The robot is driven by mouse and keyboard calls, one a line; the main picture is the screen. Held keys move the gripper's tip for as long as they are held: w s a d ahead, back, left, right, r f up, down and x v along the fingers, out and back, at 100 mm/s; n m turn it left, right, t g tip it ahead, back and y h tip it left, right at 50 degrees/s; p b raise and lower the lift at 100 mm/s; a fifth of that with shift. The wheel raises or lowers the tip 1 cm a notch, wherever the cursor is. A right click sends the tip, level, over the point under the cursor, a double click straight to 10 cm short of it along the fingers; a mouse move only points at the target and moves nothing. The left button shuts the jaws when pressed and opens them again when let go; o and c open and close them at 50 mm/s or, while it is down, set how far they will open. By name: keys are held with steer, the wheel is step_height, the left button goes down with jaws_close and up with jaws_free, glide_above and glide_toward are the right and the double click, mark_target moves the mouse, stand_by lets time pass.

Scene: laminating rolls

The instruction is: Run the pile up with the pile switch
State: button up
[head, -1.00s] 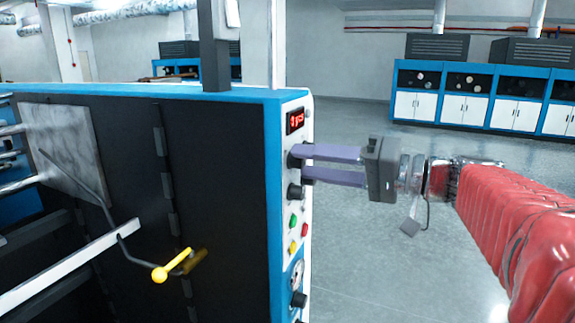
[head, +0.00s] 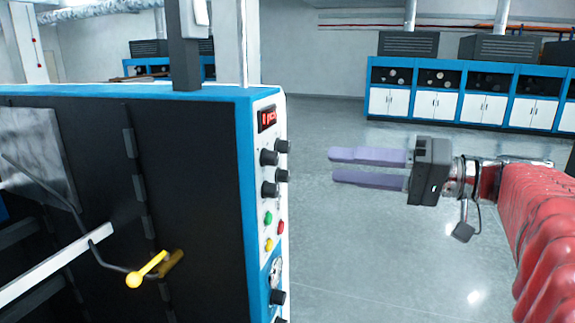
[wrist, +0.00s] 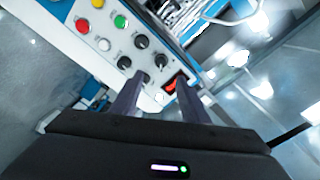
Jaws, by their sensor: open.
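The control panel (head: 266,200) is a white strip on the near end of a blue and black machine. It carries several black knobs, among them an upper left knob (head: 268,157) and a lower left knob (head: 269,189), with coloured buttons below. I cannot read labels, so I cannot tell which control is the pile switch. My gripper (head: 333,167) is open and empty, to the right of the panel, with its fingers pointing at the upper knobs across a clear gap. In the wrist view, its fingers (wrist: 162,88) point towards the knobs (wrist: 142,41) and red display.
A red display (head: 267,118) is above the knobs; its text is unclear. A green button (head: 268,217) and a red button (head: 280,227) are below. A yellow-knobbed lever (head: 148,270) sticks out from the black side. Open floor (head: 360,260) lies right of the machine.

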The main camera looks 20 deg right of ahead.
steer(key=shift+v, duration=1.25)
steer(key=a+f+m+g+h, duration=0.2)
steer(key=a+f+g+h, duration=0.15)
steer(key=a+f, duration=1)
steer(key=s+d+f+n+g+h, duration=0.1)
steer(key=s+f+h, duration=0.3)
steer(key=f, duration=0.3)
steer(key=s+d+f+n+h, duration=0.1)
steer(key=s+f+h, duration=0.4)
steer(key=f, duration=0.3)
steer(key=shift+s+n+g+h, duration=0.3)
steer(key=shift+g+h, duration=0.05)
steer(key=shift+h, duration=0.3)
